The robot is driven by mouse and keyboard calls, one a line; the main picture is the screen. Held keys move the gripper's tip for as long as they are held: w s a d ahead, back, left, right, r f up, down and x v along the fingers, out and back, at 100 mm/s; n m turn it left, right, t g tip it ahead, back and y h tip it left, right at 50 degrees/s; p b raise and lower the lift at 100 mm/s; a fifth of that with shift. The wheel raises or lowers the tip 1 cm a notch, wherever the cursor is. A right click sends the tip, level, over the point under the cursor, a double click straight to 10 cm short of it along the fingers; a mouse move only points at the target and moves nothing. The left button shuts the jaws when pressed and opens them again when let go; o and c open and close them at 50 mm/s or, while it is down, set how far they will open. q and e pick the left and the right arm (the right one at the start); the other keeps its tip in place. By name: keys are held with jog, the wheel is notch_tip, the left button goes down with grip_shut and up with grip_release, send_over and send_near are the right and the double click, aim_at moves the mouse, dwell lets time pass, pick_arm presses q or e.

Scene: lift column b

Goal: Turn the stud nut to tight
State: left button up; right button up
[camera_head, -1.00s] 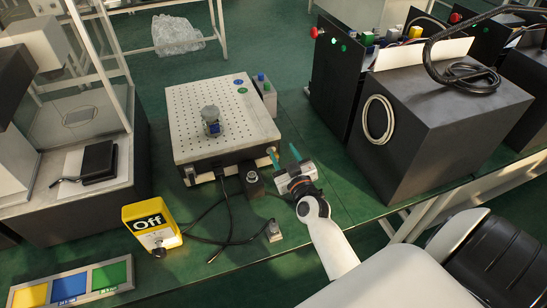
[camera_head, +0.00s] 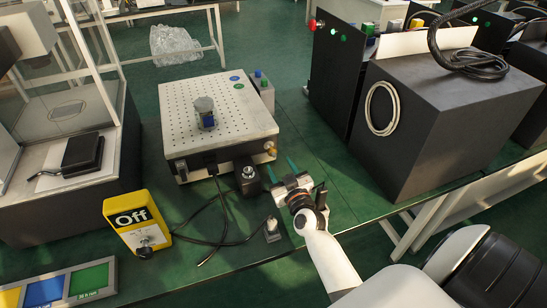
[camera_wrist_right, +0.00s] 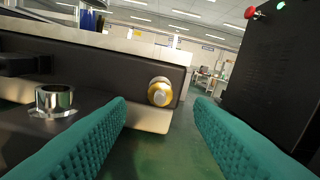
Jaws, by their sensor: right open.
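A brass round knob (camera_head: 271,149) sticks out of the right side of the perforated platform's base; the right wrist view shows it (camera_wrist_right: 160,92) ahead, between my finger lines. A black block (camera_head: 249,177) in front of the platform carries a chrome round nut-like piece (camera_head: 248,171), at left in the right wrist view (camera_wrist_right: 55,98). I cannot tell for sure which is the stud nut. My right gripper (camera_head: 282,168) is open and empty, its teal fingers pointing at the platform; they also show in the right wrist view (camera_wrist_right: 160,102), apart from both pieces. My left gripper is not in view.
The perforated platform (camera_head: 240,123) holds a small cylinder (camera_head: 204,112). A yellow "Off" box (camera_head: 137,222) with cables and a small metal post (camera_head: 272,229) stand nearer. A large black box (camera_head: 440,135) stands right.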

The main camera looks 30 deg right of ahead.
aim_at(275, 156)
jog(key=x, duration=0.6)
jog(key=shift+w, duration=0.35)
jog(key=c, duration=1)
